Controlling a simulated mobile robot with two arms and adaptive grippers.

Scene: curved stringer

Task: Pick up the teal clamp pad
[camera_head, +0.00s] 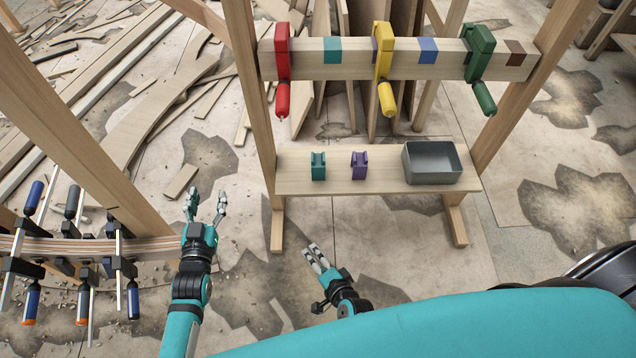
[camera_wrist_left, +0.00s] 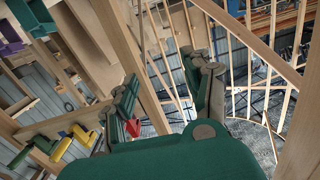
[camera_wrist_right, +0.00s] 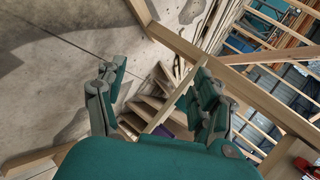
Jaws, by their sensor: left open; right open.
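The teal clamp pad (camera_head: 318,166) stands upright on the left part of the low wooden shelf in the head view. A teal block at the top left of the left wrist view (camera_wrist_left: 33,17) appears to be the same pad. My left gripper (camera_head: 207,203) is open and empty, left of the shelf and apart from the pad. My right gripper (camera_head: 313,252) is open and empty, in front of and below the shelf, also apart from the pad. Fingers of both grippers show spread in their wrist views.
A purple pad (camera_head: 359,165) and a grey bin (camera_head: 432,162) share the shelf (camera_head: 385,186). Red (camera_head: 282,68), yellow (camera_head: 384,62) and green (camera_head: 480,62) clamps hang on the rail above. A clamped curved stringer (camera_head: 150,248) lies at left, beside my left arm.

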